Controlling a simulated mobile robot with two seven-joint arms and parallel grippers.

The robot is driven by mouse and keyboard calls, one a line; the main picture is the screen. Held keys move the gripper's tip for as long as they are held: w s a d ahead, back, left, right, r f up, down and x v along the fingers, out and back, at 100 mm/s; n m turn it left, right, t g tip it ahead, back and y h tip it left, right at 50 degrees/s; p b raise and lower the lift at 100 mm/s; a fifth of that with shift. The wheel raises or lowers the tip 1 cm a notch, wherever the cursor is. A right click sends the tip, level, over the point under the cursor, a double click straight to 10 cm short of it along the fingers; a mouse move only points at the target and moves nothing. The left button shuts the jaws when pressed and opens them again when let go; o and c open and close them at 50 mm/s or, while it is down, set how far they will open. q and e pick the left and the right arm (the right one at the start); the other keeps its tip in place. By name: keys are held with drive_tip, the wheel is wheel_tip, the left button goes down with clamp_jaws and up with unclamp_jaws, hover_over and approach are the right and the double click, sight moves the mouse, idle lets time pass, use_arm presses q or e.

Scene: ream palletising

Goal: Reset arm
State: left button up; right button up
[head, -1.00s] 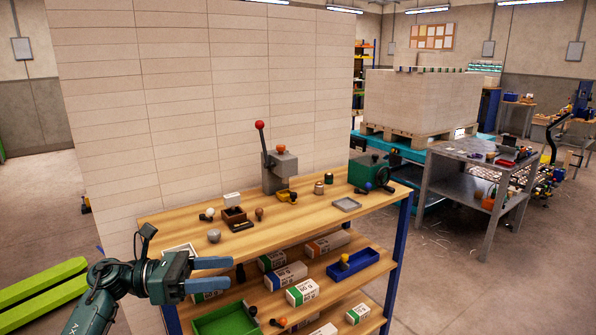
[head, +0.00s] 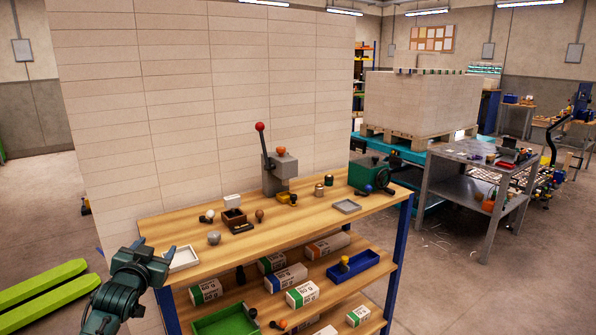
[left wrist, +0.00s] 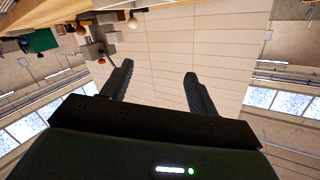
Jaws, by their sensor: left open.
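My left gripper (head: 155,249) is at the left end of the wooden workbench, beside a white tray (head: 182,258) near the bench's left corner. Its fingers point up and away, and they are apart with nothing between them. In the left wrist view, the two dark fingers of the gripper (left wrist: 153,85) stand apart against the tall pale panelled stack (left wrist: 170,40), with empty space between them. My right gripper is not in any view.
The workbench (head: 300,232) carries a lever press (head: 279,172), a green vise (head: 368,174) and small knobs. Its lower shelves hold reams, a green tray (head: 225,322) and a blue bin (head: 353,265). The pale stack (head: 210,100) stands behind. Green forks (head: 45,285) lie at left.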

use_arm(q)
drive_tip(key=s+d+f+g+h, duration=0.2)
drive_tip(key=s+d+f, duration=0.5)
drive_tip(key=f, duration=0.4)
drive_tip(key=s+d+f+g+h, duration=0.1)
drive_tip(key=s+d+f, duration=0.2)
drive_tip(key=s, duration=0.7)
drive_tip(key=s+d+f+g+h, duration=0.1)
drive_tip(key=s+d+f, duration=0.3)
drive_tip(key=s, duration=0.6)
drive_tip(key=s+d+f+g, duration=0.2)
drive_tip(key=s+d+f, duration=0.2)
drive_tip(key=s, duration=0.7)
drive_tip(key=shift+d+f+h, duration=0.25)
drive_tip(key=shift+d+h, duration=0.15)
drive_tip(key=shift+d, duration=0.3)
